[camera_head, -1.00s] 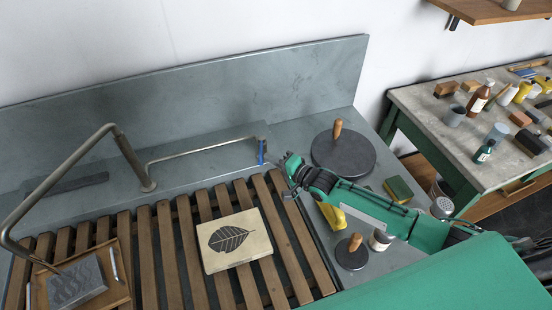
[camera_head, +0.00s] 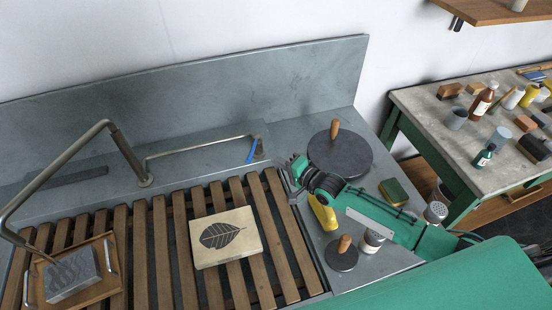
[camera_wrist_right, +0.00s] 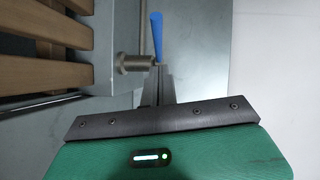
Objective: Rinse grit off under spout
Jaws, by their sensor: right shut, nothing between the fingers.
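The bent metal spout (camera_head: 60,168) rises from the sink's back ledge and its open end hangs at lower left. Below that end, a grey patterned slab (camera_head: 72,276) sits on a wooden tray (camera_head: 118,297) with metal handles. I cannot make out any water. A blue lever (camera_head: 252,150) sits on the tap at the right end of the pipe and slants. My right gripper (camera_head: 290,168) is shut and empty, just right of the lever. In the right wrist view, the lever (camera_wrist_right: 157,35) shows just beyond the fingertips (camera_wrist_right: 158,75). My left gripper is out of view.
A leaf-print stone (camera_head: 225,236) lies on the wooden slats (camera_head: 140,255). A round dark disc with a wooden knob (camera_head: 340,155), a sponge (camera_head: 394,192), a yellow item (camera_head: 322,212) and a smaller disc (camera_head: 341,257) surround my right arm. A cluttered bench (camera_head: 430,100) stands at right.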

